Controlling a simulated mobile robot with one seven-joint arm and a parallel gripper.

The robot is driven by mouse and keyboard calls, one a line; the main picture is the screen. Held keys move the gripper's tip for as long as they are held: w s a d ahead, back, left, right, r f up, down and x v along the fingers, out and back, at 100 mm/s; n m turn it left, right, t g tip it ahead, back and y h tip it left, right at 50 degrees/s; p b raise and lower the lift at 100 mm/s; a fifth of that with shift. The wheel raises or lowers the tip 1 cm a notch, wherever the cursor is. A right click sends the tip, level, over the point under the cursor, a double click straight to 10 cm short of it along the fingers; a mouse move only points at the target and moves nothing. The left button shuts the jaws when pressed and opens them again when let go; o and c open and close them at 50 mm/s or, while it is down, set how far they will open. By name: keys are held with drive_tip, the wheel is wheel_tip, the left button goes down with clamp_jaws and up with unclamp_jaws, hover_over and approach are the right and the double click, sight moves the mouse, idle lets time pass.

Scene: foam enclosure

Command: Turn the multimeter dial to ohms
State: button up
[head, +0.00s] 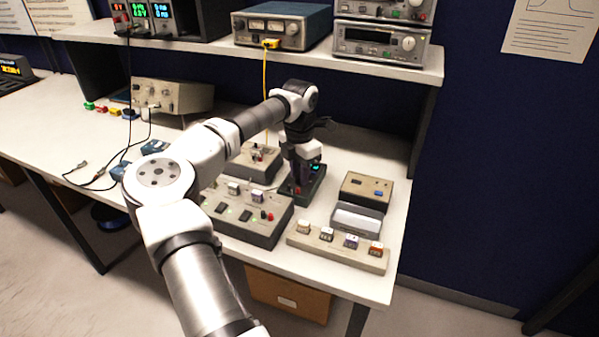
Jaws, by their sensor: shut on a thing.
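The multimeter (316,188) is a dark green box standing on the bench. A small lit cyan display shows at its upper right. My gripper (299,184) points down over the middle of the multimeter, and its fingers are shut on the dial. The dial itself is hidden behind the gripper, so the setting it points to cannot be seen. A small red spot shows at the multimeter's lower left edge.
A grey panel box (262,229) with switches stands front left of the multimeter. A beige strip (340,254) with several small blocks lies in front right. A beige box (366,188) stands to the right. Another box (252,163) with a yellow cable stands behind left.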

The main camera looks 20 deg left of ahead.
drive_tip(key=shift+w+r+m, duration=0.1)
drive_tip(key=shift+m, duration=1.4)
drive_tip(key=o, duration=1)
wheel_tip(320, 180, up, 14)
drive_tip(key=b, duration=0.2)
drive_tip(key=shift+b, duration=0.4)
